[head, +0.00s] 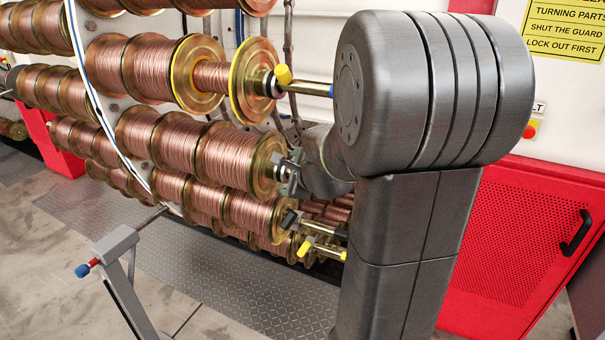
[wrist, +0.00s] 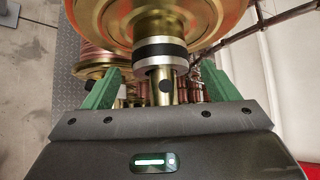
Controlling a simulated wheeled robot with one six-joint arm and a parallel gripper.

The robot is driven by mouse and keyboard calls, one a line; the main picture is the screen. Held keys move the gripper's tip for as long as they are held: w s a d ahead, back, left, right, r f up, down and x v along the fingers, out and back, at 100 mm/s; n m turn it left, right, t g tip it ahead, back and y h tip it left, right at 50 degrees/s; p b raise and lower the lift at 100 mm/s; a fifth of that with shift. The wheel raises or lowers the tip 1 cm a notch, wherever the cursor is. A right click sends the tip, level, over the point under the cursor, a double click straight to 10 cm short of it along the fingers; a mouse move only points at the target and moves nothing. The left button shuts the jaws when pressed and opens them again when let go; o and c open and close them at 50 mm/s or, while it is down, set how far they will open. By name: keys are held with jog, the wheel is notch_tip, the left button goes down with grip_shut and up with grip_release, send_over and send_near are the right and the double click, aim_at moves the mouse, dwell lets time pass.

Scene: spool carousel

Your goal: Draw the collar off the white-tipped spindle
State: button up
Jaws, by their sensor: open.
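In the wrist view my gripper (wrist: 161,70) is open, its two green fingers standing apart on either side of a brass spindle (wrist: 162,90). A collar (wrist: 160,54) with a black band and a silver ring sits around this spindle against the face of a brass spool flange (wrist: 150,17). I see a gap between each finger and the collar. The spindle's outer end runs down behind the gripper body, so its tip colour is hidden. In the head view my arm covers most of this spot; a metal collar (head: 283,172) shows at a spool's hub beside my wrist.
Several copper-wire spools (head: 155,140) fill the carousel. Neighbouring spindles stick out above, one with a yellow knob (head: 283,75), and below, with yellow ends (head: 304,248). A grey stand (head: 118,250) is at the lower left. A red cabinet (head: 520,240) is on the right.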

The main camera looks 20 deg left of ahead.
jog(key=shift+w+a+f, duration=0.25)
jog(key=shift+w+a, duration=0.1)
jog(key=shift+a, duration=0.05)
jog(key=c, duration=1.3)
jog(key=shift+o, duration=0.2)
jog(key=shift+s+d+r+b, duration=0.15)
jog(key=shift+d+b, duration=0.45)
jog(key=shift+d, duration=1.65)
jog(key=shift+s+d+r+b, duration=0.1)
jog(key=shift+s+d+b, duration=0.35)
jog(key=shift+d, duration=1.8)
jog(key=shift+w, duration=0.2)
jog(key=shift+s+d+b, duration=0.2)
jog(key=shift+d+b, duration=0.55)
jog(key=shift+d, duration=1.5)
jog(key=shift+s+d+b, duration=0.15)
jog(key=shift+d+b, duration=0.55)
jog(key=shift+d, duration=1.55)
jog(key=shift+d, duration=0.1)
